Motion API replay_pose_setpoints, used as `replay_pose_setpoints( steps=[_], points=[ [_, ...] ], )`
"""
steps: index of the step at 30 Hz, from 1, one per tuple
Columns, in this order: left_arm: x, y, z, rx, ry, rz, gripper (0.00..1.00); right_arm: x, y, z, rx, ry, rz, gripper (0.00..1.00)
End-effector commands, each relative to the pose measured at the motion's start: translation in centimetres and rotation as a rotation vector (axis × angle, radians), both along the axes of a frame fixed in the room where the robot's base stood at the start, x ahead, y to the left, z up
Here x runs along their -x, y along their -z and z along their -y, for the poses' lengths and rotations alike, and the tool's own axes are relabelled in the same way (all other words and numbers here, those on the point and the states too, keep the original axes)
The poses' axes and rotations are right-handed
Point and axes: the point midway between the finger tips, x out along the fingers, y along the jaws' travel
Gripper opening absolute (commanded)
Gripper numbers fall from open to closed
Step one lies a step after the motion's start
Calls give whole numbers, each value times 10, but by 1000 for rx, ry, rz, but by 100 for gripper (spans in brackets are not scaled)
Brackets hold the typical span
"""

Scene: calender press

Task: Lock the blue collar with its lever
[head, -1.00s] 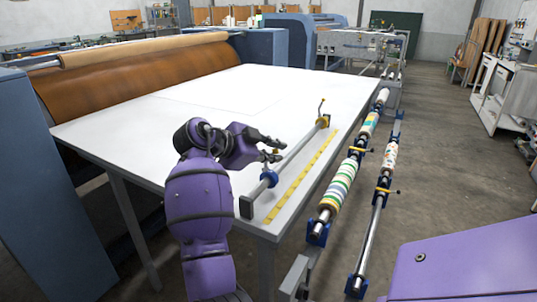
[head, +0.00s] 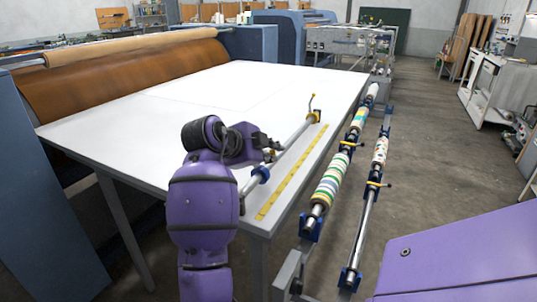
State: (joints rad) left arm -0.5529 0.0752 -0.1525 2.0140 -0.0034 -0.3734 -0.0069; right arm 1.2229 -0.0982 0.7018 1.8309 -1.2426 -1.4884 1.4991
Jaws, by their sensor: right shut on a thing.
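A blue collar (head: 260,173) sits around a steel shaft (head: 288,145) that lies along the right side of the white table. My right gripper (head: 267,154) is just above and beside this collar, shut on its small lever. The fingers hide most of the lever, so I cannot tell its exact angle. A yellow collar (head: 315,117) with its own lever standing up is at the far end of the shaft. My left gripper is not in view.
A yellow measuring strip (head: 290,175) lies on the table (head: 200,100) right of the shaft. Patterned rollers (head: 331,181) rest in blue holders on a rack beyond the table's right edge. The press with its brown sheet (head: 130,80) stands at the back left. The table's middle is clear.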

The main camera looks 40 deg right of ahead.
Motion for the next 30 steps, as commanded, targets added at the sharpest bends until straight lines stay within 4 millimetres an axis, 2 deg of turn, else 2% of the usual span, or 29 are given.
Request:
replay_pose_setpoints(
  steps=[2, 3, 6, 17, 22, 30],
  points=[
    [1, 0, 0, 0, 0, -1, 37, -1, -2, 0, 2, -2, 3, 0],
    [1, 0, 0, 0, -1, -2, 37, -1, -2, 0, 2, -2, 3, 13],
    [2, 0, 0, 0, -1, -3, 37, -1, -1, 0, 1, -1, 3, 26],
    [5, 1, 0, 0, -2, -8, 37, 0, -3, -3, 2, -1, 1, 26],
    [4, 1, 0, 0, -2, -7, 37, 4, -15, -23, -1, -2, 3, 26],
    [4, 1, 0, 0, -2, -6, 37, 14, -48, -70, 0, -3, 3, 26]
  ],
)
